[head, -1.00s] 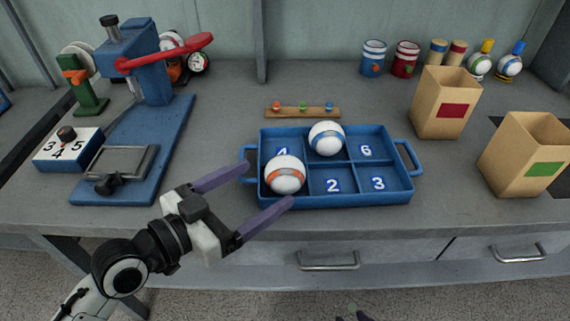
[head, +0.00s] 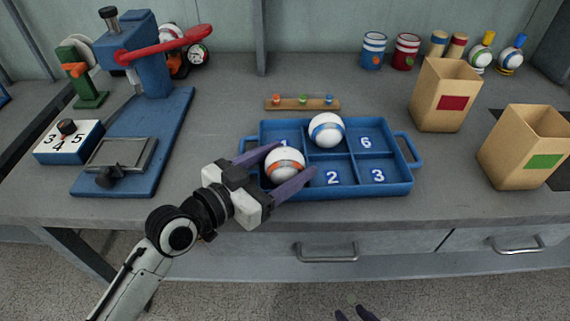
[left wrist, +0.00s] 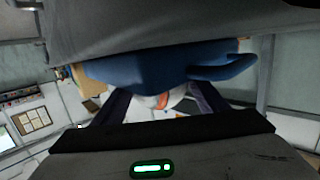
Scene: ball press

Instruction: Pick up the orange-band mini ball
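The orange-band mini ball (head: 285,164), white with an orange stripe, sits in the front-left compartment of the blue tray (head: 395,189). My left gripper (head: 297,158) is open, with one purple finger on the far-left side of this ball and the other on its near-right side. I cannot tell whether the fingers touch it. My right gripper (head: 355,315) shows only as two separated dark fingertips at the bottom edge.
A blue-band ball (head: 326,130) sits in the tray's back-middle compartment, close by. A wooden strip with coloured knobs (head: 302,104) lies behind the tray. A blue press with a red lever (head: 150,60) stands left. Two cardboard boxes (head: 445,95) (head: 522,148) stand right.

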